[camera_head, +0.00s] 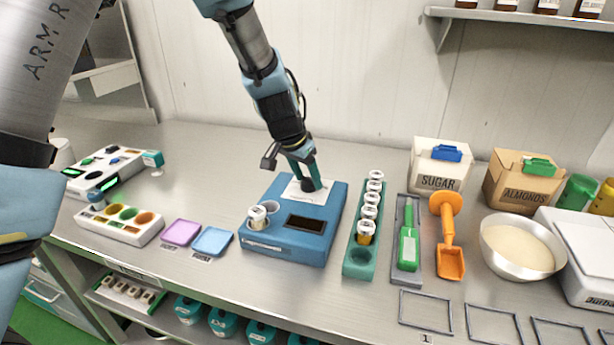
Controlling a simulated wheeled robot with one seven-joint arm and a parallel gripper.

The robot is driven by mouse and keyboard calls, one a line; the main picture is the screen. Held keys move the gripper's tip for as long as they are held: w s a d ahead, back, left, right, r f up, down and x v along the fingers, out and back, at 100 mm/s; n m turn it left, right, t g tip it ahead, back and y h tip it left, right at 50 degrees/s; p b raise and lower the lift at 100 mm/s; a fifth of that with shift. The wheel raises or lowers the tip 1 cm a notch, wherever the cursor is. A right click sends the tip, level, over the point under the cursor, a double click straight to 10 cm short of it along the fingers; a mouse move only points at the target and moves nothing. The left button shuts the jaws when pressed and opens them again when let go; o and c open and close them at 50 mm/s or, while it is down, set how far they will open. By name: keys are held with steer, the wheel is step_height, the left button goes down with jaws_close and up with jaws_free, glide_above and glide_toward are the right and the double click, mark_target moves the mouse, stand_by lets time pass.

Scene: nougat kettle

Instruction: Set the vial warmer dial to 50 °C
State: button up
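The blue vial warmer (285,248) stands on the counter in the middle of the view. It has a dark display (304,223) on top and a white dial label (300,192) behind it. One capped vial (257,217) stands in a well at its left. The dark dial (313,185) is partly hidden by my gripper (306,180), which reaches down to it from above, with its teal fingers at the label. I cannot tell whether the fingers touch or grip the dial. The scale marks, the dial's pointer and any display reading are too small to read.
A teal rack (361,262) with several vials stands close right of the warmer. A blue tray (212,242) and a purple tray (181,232) lie to its left. A green scoop, an orange scoop (449,240) and a metal bowl (517,270) are further right. The counter behind the warmer is clear.

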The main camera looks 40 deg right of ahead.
jaws_close()
